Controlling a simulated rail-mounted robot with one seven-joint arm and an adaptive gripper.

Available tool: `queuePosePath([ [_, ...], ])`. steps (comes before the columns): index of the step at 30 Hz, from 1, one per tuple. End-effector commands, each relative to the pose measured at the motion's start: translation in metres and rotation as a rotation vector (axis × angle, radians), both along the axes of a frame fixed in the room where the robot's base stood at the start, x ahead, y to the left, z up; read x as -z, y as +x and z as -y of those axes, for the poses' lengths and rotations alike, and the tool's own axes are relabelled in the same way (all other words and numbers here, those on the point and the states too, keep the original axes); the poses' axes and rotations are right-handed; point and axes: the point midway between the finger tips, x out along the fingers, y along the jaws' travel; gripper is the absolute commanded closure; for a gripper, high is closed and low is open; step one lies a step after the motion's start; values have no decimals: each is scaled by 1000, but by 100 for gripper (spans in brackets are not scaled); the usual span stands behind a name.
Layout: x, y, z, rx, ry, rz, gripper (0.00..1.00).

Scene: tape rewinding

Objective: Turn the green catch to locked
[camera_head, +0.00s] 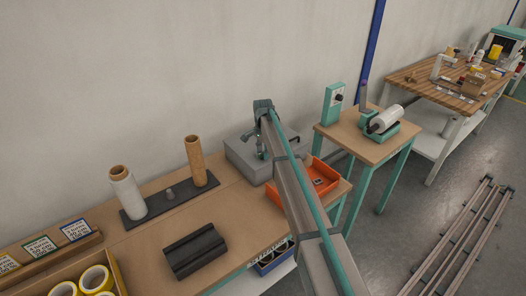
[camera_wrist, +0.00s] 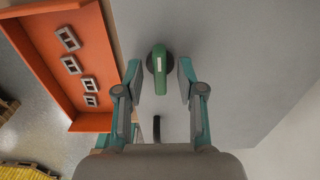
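The green catch (camera_wrist: 159,75) shows in the wrist view as a green lever on a dark round base, on a flat grey surface. A pale mark lies along the lever. My gripper (camera_wrist: 158,76) is open, with one finger on each side of the lever and a visible gap to both. In the head view my gripper (camera_head: 262,148) is over the grey box (camera_head: 237,158) at the back of the bench. The catch is hard to make out there behind my arm.
An orange tray (camera_wrist: 62,18) with several small metal frames lies beside the grey box. A dark curved hook (camera_wrist: 157,128) rises near the catch. Two rolls stand on a dark base (camera_head: 135,219) on the bench, and a dark grooved block (camera_head: 194,250) lies in front.

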Motion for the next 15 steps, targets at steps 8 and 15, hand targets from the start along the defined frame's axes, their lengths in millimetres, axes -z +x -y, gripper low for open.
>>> queuePosePath([
  [8,0,0,0,0,0,0,78],
  [15,0,0,0,0,0,0,100],
])
